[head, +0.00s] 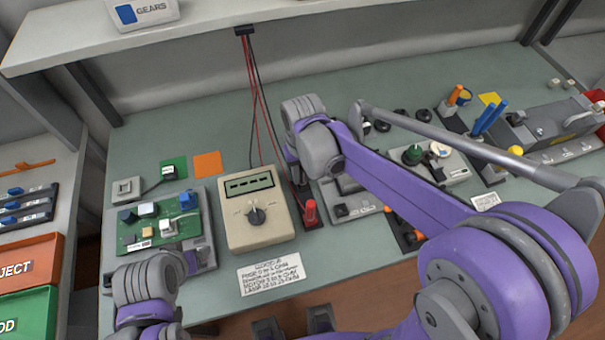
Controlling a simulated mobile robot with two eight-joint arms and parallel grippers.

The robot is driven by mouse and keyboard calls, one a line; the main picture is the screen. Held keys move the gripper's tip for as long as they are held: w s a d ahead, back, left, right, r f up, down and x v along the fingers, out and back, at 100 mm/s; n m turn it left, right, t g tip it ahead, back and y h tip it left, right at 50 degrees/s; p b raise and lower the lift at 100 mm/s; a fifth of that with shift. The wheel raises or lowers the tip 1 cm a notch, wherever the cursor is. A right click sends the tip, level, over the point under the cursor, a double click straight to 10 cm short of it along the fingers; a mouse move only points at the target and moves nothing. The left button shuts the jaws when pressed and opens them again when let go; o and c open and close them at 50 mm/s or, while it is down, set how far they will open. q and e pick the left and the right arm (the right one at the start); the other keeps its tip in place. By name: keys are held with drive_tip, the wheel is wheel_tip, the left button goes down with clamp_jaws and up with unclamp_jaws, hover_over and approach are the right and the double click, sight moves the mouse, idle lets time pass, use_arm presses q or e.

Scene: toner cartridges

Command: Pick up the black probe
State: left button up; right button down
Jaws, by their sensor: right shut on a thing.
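My right arm (395,190) reaches in from the lower right. Its wrist is over the middle of the bench, just right of the meter. My right gripper (300,187) points down beside the holder of the red probe. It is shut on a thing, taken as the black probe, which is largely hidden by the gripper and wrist. The red probe (310,212) stands upright just in front of the gripper. The beige meter (258,222), with a dial and display, is to its left. My left arm (145,285) is at the lower left; its gripper is out of view.
A green circuit board (160,228) lies left of the meter. A printed card (271,274) is in front of it. Red and black leads (262,110) hang from the shelf (260,25). Stations with knobs and tools crowd the right. Red and green bins (28,312) stand lower left.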

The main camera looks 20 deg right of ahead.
drive_tip(key=shift+r, duration=0.1)
wheel_tip(320, 180, up, 10)
drive_tip(key=shift+f+p, duration=0.1)
drive_tip(key=shift+p, duration=0.25)
idle(0.4)
